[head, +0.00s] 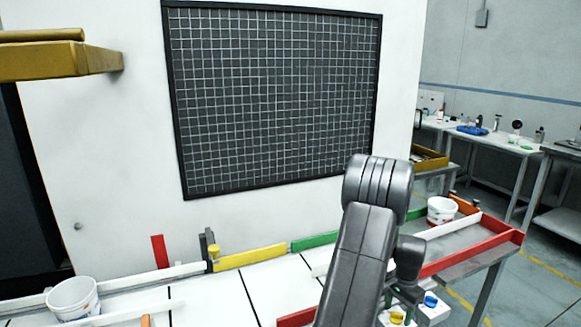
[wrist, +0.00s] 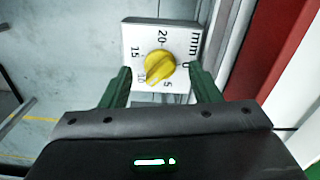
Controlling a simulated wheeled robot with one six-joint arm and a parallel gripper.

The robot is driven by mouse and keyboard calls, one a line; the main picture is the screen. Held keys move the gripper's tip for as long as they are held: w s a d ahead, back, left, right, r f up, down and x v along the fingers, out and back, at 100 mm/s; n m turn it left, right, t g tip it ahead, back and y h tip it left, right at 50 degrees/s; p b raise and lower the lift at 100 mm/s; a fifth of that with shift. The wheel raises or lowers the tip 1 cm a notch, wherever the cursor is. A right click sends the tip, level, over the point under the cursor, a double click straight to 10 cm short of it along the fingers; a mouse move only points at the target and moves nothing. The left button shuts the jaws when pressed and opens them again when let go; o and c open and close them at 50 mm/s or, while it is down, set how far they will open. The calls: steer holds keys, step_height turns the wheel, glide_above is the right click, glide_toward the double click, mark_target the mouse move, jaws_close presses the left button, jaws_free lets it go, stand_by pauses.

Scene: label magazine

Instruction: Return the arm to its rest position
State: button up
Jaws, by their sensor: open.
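My arm rises at the right of centre in the head view, bent over the table. My gripper (wrist: 160,69) shows in the wrist view with its two dark green fingers spread apart and nothing held. A yellow knob (wrist: 160,65) on a white dial plate (wrist: 136,34) with printed numbers lies in line with the gap between the fingers. I cannot tell how far the fingertips are from it. In the head view the gripper is mostly hidden behind my arm.
A yellow knob (head: 397,318) and a blue knob (head: 430,300) sit low right. A white tub (head: 441,211) stands in a red-edged tray (head: 490,243); another tub (head: 73,299) is at the left. Coloured rails line the white table. A yellow ledge (head: 60,62) juts out upper left.

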steer(key=m+p, duration=0.3)
steer(key=m, duration=0.2)
steer(key=shift+r+m, duration=0.15)
steer(key=shift+m, duration=0.15)
steer(key=shift+r+b, duration=0.5)
steer(key=shift+r, duration=2.1)
steer(key=shift+r, duration=0.1)
